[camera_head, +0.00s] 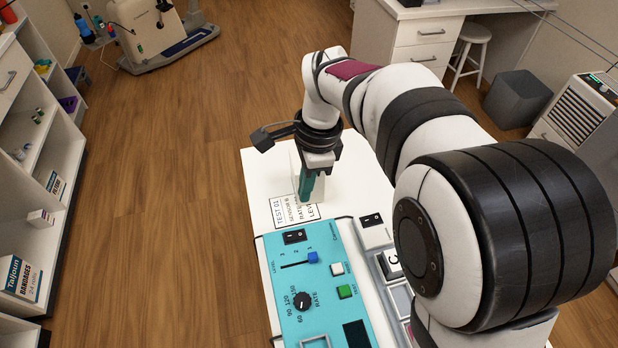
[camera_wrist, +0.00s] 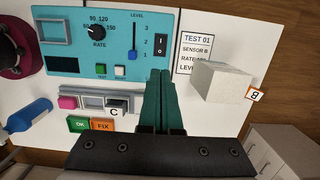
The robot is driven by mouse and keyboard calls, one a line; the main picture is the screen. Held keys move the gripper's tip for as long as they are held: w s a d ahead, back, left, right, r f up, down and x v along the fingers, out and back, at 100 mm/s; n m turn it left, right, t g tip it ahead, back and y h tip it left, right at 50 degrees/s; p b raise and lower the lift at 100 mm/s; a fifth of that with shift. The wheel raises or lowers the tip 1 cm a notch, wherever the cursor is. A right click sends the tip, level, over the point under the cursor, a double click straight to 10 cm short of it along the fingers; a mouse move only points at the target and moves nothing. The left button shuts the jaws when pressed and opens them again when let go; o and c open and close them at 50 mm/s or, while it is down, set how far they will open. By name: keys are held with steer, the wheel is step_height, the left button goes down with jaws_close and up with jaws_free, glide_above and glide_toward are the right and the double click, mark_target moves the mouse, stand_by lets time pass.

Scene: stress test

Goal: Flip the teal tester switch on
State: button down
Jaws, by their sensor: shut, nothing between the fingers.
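The teal tester (camera_head: 285,262) lies on the white table, with a small black rocker switch (camera_head: 294,237) at its far end. The rocker also shows in the wrist view (camera_wrist: 161,45), near the level slider; which way it is tipped is too small to tell. My gripper (camera_head: 306,198) points down with its green fingers together and empty. It is above the table beyond the tester's far end, apart from the switch. In the wrist view my gripper (camera_wrist: 160,73) shows its fingertips below the rocker in the picture.
A second black rocker on a white plate (camera_head: 377,236) sits right of the tester. A test card (camera_head: 285,212) lies beyond the tester, by a pale block (camera_wrist: 222,82). The tester carries a blue slider (camera_head: 313,257), a rate knob (camera_head: 303,301) and white and green buttons.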

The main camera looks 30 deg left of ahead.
mark_target(290, 236)
steer(key=shift+s+a, duration=0.1)
steer(key=shift+s+a, duration=0.4)
steer(key=f, duration=0.4)
steer(key=s+a+f, duration=0.1)
steer(key=f, duration=0.8)
steer(key=shift+s+a+f, duration=0.2)
steer(key=shift+f, duration=0.2)
steer(key=shift+s+f, duration=0.1)
steer(key=shift+f, duration=0.1)
